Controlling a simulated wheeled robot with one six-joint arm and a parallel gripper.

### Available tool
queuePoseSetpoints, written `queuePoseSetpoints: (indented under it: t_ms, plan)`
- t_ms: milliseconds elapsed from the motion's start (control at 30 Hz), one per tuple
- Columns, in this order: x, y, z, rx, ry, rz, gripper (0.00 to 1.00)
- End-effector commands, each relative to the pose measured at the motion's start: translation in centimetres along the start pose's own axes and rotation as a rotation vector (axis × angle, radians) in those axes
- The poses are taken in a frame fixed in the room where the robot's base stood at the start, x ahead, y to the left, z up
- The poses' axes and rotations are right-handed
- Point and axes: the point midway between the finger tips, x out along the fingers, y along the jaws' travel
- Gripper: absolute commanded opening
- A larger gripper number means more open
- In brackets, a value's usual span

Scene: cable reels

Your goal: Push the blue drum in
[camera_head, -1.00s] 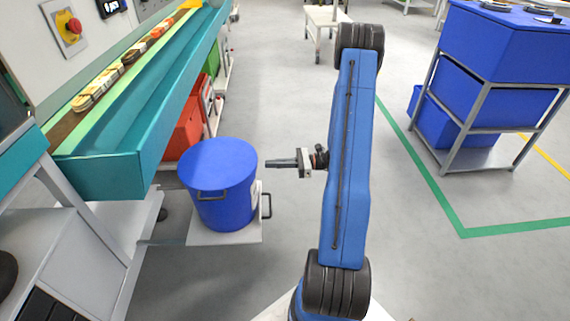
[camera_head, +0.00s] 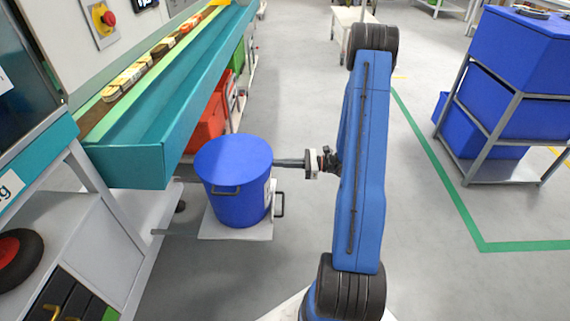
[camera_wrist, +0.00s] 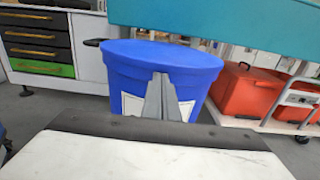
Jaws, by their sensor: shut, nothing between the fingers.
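The blue drum (camera_head: 236,190) stands upright with its lid on, on a light platform (camera_head: 212,226) beside the workbench, in the head view. In the wrist view the drum (camera_wrist: 140,75) fills the middle, with white labels on its side. My gripper (camera_head: 276,163) is shut and empty, its fingers pointing left at the drum's upper right side. The fingertips (camera_wrist: 161,80) overlap the drum's side in the wrist view. They look at or very near its surface; I cannot tell whether they touch.
A teal conveyor trough (camera_head: 126,172) overhangs left of and behind the drum. Red bins (camera_head: 208,125) stand beneath it. A handle (camera_head: 280,204) rises at the platform's right edge. A rack of blue bins (camera_head: 500,110) stands at the right.

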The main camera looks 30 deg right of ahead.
Motion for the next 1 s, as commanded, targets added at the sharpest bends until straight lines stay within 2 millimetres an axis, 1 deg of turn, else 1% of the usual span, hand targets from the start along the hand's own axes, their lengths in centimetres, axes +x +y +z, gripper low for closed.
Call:
queuePoseSetpoints:
  t_ms: [33,167,267,300,1000]
  plan:
    - [1.1,0.1,0.0,0.000,0.000,0.004,0.00]
    - [4.0,0.2,0.0,0.000,0.000,0.007,0.00]
    - [6.6,0.2,0.0,-0.001,0.000,0.007,0.00]
    - [7.8,0.2,0.0,-0.001,0.000,0.007,0.00]
    - [27.4,0.2,0.0,-0.002,-0.001,0.006,0.00]
